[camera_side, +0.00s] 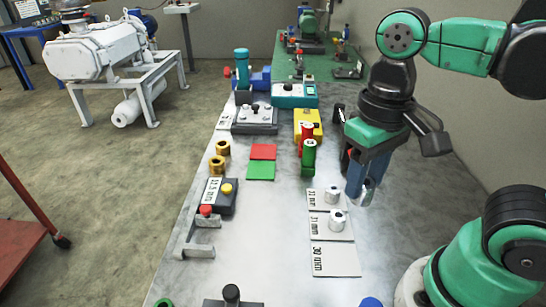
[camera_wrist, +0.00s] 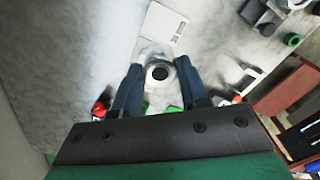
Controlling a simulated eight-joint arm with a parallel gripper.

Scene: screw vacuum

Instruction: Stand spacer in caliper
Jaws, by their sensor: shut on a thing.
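My gripper (camera_side: 362,192) is at the right of the bench, its blue fingers pointing down. In the wrist view my gripper (camera_wrist: 157,85) is shut on a silvery round spacer (camera_wrist: 160,72) with a dark hole. Two other silvery spacers, (camera_side: 333,195) and (camera_side: 338,220), stand on white plates marked 32 mm and 31 mm. The plate marked 30 mm (camera_side: 335,260) is bare. The caliper (camera_side: 202,222) lies at the left with grey jaws spread apart and a box reading about 31.5 mm; the gap between its jaws looks empty. My gripper is well right of it.
Red (camera_side: 307,135) and green (camera_side: 308,158) cylinders stand behind the plates. A red pad (camera_side: 263,152), a green pad (camera_side: 260,171) and brass rings (camera_side: 218,164) lie farther left. The middle of the bench, between plates and caliper, is clear.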

